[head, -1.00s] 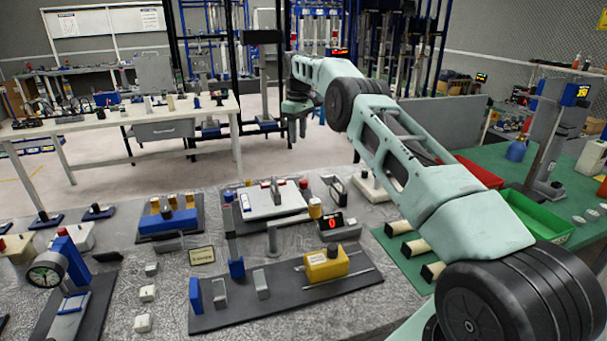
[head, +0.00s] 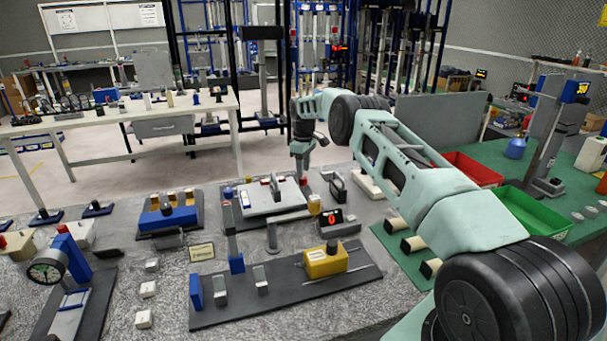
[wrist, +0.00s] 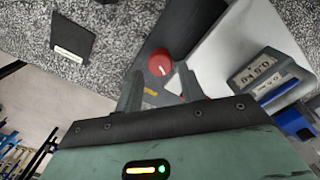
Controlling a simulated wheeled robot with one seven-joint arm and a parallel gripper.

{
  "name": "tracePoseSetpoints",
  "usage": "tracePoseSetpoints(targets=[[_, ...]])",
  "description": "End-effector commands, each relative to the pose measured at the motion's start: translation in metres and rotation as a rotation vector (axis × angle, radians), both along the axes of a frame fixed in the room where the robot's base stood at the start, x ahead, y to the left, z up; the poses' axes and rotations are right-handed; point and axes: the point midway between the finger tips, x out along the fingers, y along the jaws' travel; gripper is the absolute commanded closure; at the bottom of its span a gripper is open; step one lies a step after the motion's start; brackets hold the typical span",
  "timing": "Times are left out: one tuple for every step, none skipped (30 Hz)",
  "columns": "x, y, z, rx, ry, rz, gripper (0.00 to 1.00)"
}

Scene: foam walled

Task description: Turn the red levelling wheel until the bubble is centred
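The red levelling wheel (wrist: 163,62) shows in the wrist view as a round knob with a pale mark, on a dark base beside a white plate (wrist: 235,40). My gripper (wrist: 160,84) has its two fingers apart, with the wheel ahead of the gap between them and nothing held. In the head view my gripper (head: 301,178) points down at the right back edge of the white plate (head: 268,200), by a small red part (head: 304,182). I cannot make out the bubble in either view.
A grey unit with digits (wrist: 255,72) and a blue part stands right of the wheel in the wrist view. A dark handled block (head: 338,187) is right of the plate.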

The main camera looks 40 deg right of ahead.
Motion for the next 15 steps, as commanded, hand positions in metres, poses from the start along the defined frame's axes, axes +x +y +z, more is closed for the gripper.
tracePoseSetpoints(targets=[[-0.001,0.0,-0.007,0.001,0.002,0.0,0.61],[-0.001,0.0,-0.012,0.001,0.003,0.0,0.61],[0.0,0.0,-0.016,0.0,0.001,0.0,0.61],[0.0,0.0,-0.02,0.0,0.0,0.0,0.61],[0.0,0.0,-0.023,0.0,0.0,0.0,0.61],[0.0,0.0,-0.026,-0.001,0.0,0.0,0.61],[0.0,0.0,-0.028,0.0,-0.001,0.0,0.61],[0.0,0.0,-0.03,-0.001,0.0,0.0,0.61],[0.0,0.0,-0.032,-0.001,0.0,0.0,0.61],[0.0,0.0,-0.033,-0.001,0.0,0.0,0.61],[0.0,0.0,-0.034,-0.001,0.0,0.0,0.61],[0.0,0.0,-0.034,-0.001,0.0,0.0,0.61],[0.0,0.0,-0.035,-0.001,0.0,0.0,0.61],[0.0,0.0,-0.035,-0.001,0.0,0.0,0.61],[0.0,0.0,-0.035,-0.001,0.0,0.0,0.61]])
